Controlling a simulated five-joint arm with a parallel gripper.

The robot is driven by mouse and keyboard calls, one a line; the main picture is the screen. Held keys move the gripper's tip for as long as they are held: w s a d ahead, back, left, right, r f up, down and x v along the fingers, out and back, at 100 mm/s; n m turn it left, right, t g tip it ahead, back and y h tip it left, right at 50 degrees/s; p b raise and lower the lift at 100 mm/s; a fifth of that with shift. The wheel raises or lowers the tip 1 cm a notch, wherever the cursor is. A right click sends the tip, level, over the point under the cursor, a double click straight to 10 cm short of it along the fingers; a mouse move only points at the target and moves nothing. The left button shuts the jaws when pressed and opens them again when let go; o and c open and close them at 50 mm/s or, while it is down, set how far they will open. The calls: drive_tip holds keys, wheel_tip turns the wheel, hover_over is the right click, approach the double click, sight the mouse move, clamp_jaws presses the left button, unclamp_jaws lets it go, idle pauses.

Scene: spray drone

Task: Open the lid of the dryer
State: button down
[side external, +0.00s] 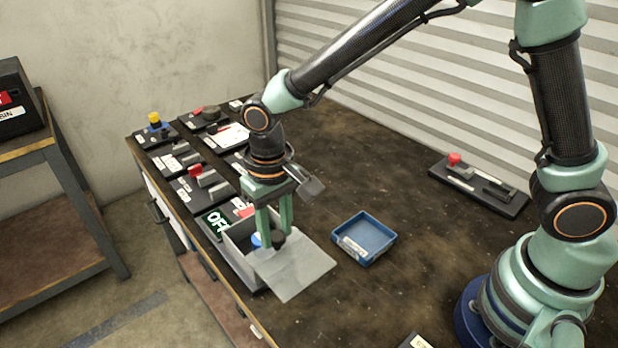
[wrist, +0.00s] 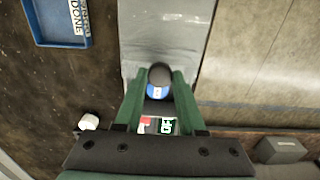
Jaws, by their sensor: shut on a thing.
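The dryer is a grey box (side external: 238,243) at the front-left edge of the bench, with a lit OFF display (side external: 216,222) and a red part beside it. Its flat grey lid (side external: 305,268) lies displaced to the right, overhanging the box side, and part of the box's inside shows. A dark knob (side external: 279,241) stands on the lid. My gripper (side external: 275,240) points down and is shut on this knob; the wrist view shows the knob (wrist: 160,74) between the fingertips. A blue piece (side external: 256,240) shows beside the knob, partly hidden by a finger.
A blue tray (side external: 364,238) labelled DONE lies right of the lid. Several dark switch panels (side external: 190,188) line the bench's left edge. Another panel with a red knob (side external: 480,185) lies at the right. The bench middle (side external: 350,150) is clear.

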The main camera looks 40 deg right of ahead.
sight(284, 254)
drive_tip(key=shift+s+r, duration=0.1)
drive_tip(key=shift+s, duration=0.8)
drive_tip(key=c, duration=0.5)
unclamp_jaws()
wheel_tip(284, 254, up, 12)
